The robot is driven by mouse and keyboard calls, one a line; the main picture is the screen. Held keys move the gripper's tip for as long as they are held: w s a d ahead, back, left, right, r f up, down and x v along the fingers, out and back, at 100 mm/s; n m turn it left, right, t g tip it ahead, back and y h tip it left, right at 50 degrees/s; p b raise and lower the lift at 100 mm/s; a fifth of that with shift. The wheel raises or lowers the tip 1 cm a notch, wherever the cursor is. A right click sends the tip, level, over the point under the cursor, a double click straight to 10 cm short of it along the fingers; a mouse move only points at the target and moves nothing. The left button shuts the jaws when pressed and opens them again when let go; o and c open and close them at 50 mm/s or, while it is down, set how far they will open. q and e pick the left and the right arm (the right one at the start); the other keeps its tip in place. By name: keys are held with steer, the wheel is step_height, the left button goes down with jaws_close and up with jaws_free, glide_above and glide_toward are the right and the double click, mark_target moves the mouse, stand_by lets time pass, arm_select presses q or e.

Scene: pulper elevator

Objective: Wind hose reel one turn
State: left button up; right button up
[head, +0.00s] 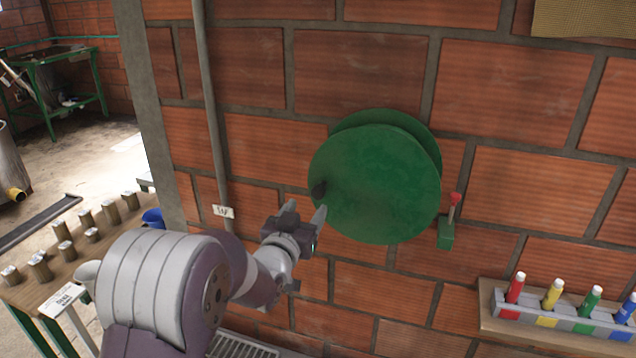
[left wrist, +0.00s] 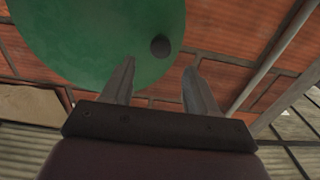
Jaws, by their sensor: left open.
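The green hose reel (head: 385,185) is a pair of round discs mounted on the brick wall in the head view. A black crank knob (head: 319,189) stands out near the left edge of its front disc. My left gripper (head: 304,211) is open and empty, just below and left of the knob, apart from it. In the left wrist view, the reel disc (left wrist: 90,35) fills the upper left. The knob (left wrist: 160,46) lies beyond the fingertips of the left gripper (left wrist: 160,65), roughly between them. My right gripper is not in view.
A red-tipped lever on a green box (head: 447,230) is right of the reel. A wooden table (head: 62,270) with several small cylinders is at left. A pipe (head: 210,110) runs down the wall.

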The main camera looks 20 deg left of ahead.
mark_target(316, 193)
arm_select(q)
steer(key=w+p, duration=0.3)
steer(key=w, duration=0.4)
steer(key=shift+w+r, duration=0.1)
steer(key=shift+w, duration=0.7)
jaws_close()
steer(key=shift+w, duration=0.1)
